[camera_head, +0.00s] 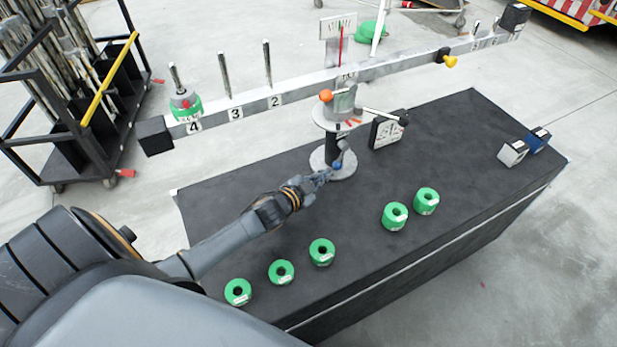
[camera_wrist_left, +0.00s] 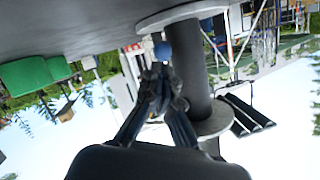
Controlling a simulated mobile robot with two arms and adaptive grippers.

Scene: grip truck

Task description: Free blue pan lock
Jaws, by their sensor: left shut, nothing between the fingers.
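The blue pan lock knob (camera_head: 337,165) sits low beside the dark column of the balance stand, just above its round grey base (camera_head: 345,172). In the left wrist view the blue knob (camera_wrist_left: 163,50) shows beside the column (camera_wrist_left: 187,70), which appears upside down. My left gripper (camera_head: 325,174) reaches in from the left, with its fingertips right at the knob. In the wrist view my left gripper (camera_wrist_left: 158,75) has its fingers together, with the knob just beyond the tips. I cannot tell whether they touch it. My right gripper is not in view.
A long balance beam (camera_head: 300,86) with numbered pegs spans above the table (camera_head: 260,195). A green weight (camera_head: 187,106) is on peg 4. Several green ring weights (camera_head: 322,252) stand along the table's front. An orange knob (camera_head: 326,96) and a dial box (camera_head: 387,130) are near the column.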

